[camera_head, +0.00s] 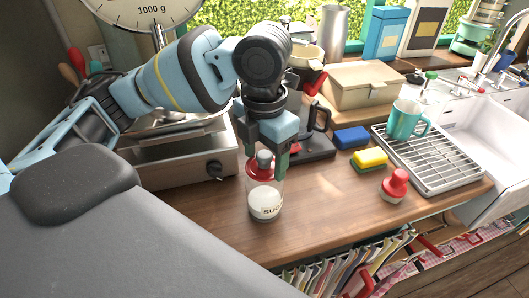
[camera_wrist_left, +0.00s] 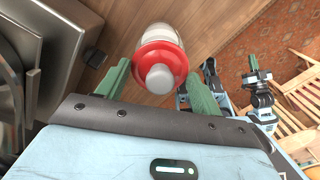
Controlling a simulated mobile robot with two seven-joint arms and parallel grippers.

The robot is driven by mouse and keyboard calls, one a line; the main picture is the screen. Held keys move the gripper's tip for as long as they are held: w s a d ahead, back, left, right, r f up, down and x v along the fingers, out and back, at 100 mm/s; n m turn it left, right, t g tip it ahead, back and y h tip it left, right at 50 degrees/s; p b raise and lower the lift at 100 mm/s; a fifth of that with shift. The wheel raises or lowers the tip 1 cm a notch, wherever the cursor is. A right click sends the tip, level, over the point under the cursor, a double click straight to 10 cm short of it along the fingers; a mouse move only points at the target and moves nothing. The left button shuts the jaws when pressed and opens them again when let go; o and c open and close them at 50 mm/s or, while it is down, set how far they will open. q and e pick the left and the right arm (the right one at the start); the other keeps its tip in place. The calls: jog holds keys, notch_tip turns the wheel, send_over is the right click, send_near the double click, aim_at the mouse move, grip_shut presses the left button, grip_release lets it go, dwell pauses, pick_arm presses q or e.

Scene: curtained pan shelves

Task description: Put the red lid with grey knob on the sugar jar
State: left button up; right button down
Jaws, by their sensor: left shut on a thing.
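The sugar jar (camera_head: 265,204), clear glass with white contents and a label, stands upright on the wooden counter. The red lid (camera_head: 258,172) with its grey knob (camera_head: 264,156) is at the jar's mouth, roughly level; I cannot tell whether it is fully seated. My left gripper (camera_head: 267,158) points down over the jar and is shut on this lid. In the left wrist view the red lid (camera_wrist_left: 174,61) and grey knob (camera_wrist_left: 160,79) lie between the green fingers, the jar (camera_wrist_left: 159,34) behind. What seems my right gripper (camera_wrist_left: 257,76) is small there; its jaw state is unclear.
A scale (camera_head: 185,158) stands left of the jar, a coffee maker (camera_head: 314,143) behind.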

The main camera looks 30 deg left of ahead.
pick_arm(q)
jog(key=shift+f, duration=0.8)
dwell(0.4)
jog(key=o, duration=1.1)
jog(key=shift+c, duration=0.2)
jog(key=shift+r, duration=0.1)
